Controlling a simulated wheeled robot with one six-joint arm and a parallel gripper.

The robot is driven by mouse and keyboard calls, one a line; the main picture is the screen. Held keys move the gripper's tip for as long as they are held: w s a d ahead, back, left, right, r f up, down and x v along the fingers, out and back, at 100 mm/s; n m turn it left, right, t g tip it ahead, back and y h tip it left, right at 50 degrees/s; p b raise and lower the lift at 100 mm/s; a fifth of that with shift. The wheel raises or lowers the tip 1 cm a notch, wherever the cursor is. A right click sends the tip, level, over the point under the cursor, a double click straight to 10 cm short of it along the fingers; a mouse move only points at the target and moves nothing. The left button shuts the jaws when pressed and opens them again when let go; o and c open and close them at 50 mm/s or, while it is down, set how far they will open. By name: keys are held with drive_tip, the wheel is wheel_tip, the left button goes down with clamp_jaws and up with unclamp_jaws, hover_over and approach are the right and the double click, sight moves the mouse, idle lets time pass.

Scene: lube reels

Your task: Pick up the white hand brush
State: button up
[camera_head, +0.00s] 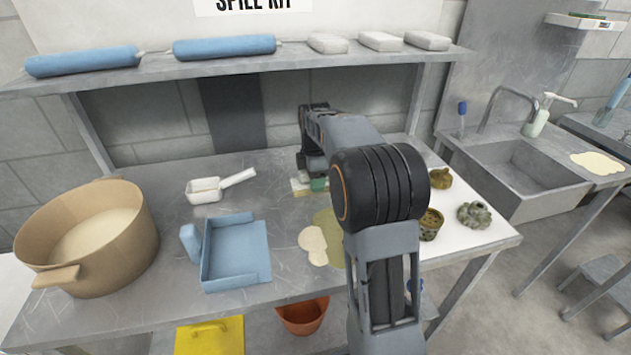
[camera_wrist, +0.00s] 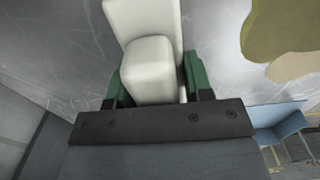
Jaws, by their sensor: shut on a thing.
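My gripper (camera_wrist: 155,84) shows green fingers on both sides of a white, block-like thing, which I take to be the white hand brush (camera_wrist: 148,60). The fingers are shut on it. In the head view a small pale part of the brush (camera_head: 298,184) shows beside the green fingertip of my gripper (camera_head: 317,184), at the back middle of the metal table. My arm hides most of it there. I cannot tell whether it touches the tabletop.
A white scoop (camera_head: 204,190), a blue dustpan (camera_head: 236,281) and a tan tub (camera_head: 130,243) stand to the left. Spilled puddles (camera_head: 314,245) lie in front of my gripper. Brass parts (camera_head: 474,214) sit at right. A shelf (camera_head: 250,62) with blue rolls runs above the table's back.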

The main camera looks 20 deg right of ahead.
drive_tip(key=shift+r, duration=0.15)
drive_tip(key=shift+r, duration=0.6)
drive_tip(key=s+a+r, duration=0.8)
drive_tip(key=s+r, duration=0.3)
drive_tip(key=shift+s+r+p, duration=0.25)
drive_tip(key=shift+p, duration=0.15)
drive_tip(key=o, duration=0.4)
drive_tip(key=shift+c, duration=1.3)
drive_tip(key=shift+a, duration=0.1)
